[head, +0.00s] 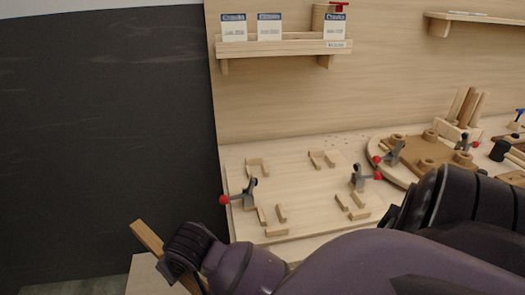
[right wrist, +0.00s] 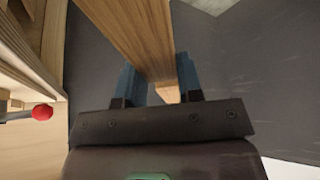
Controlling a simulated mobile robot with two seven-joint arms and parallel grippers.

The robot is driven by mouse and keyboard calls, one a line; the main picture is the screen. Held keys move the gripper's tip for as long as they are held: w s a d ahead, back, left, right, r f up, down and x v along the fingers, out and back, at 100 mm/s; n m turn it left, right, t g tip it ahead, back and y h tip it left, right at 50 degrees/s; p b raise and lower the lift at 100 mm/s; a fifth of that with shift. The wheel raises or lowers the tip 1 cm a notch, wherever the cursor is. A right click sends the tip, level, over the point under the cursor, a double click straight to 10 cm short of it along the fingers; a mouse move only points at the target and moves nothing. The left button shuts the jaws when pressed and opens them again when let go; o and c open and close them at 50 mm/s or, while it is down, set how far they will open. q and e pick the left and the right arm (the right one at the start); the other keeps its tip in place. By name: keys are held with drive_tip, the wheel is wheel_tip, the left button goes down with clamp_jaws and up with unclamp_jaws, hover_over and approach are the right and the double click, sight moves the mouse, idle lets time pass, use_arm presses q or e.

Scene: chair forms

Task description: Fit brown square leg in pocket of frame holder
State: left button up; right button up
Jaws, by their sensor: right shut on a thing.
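My right gripper (right wrist: 157,78) is shut on a brown square leg (right wrist: 130,30), with a blue finger on either side of it in the right wrist view. In the head view, the leg (head: 147,238) slants down from upper left to lower right, partly hidden by my right gripper (head: 180,262). The leg is held left of the frame holder (head: 300,185), apart from it. The holder is a pale board with small wooden blocks forming corner pockets, and the visible pockets look empty. My left gripper is not in view.
Red-tipped toggle clamps (head: 248,192) and (head: 360,178) stand at the holder's left and right. A brown form (head: 425,150) and a block of upright sticks (head: 465,108) are at the right. A shelf with cards (head: 285,46) hangs above. My right arm hides the front right.

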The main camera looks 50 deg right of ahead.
wheel_tip(320, 180, up, 6)
drive_tip(key=p, duration=0.4)
drive_tip(key=shift+r, duration=0.1)
drive_tip(key=shift+r+p, duration=0.3)
drive_tip(key=shift+r, duration=0.1)
drive_tip(key=shift+w+r, duration=0.1)
drive_tip(key=shift+w, duration=0.05)
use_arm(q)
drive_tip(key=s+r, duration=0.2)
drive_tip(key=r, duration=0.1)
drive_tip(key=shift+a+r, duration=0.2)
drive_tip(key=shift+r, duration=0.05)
use_arm(e)
drive_tip(key=shift+w+a, duration=0.1)
drive_tip(key=shift+a, duration=0.05)
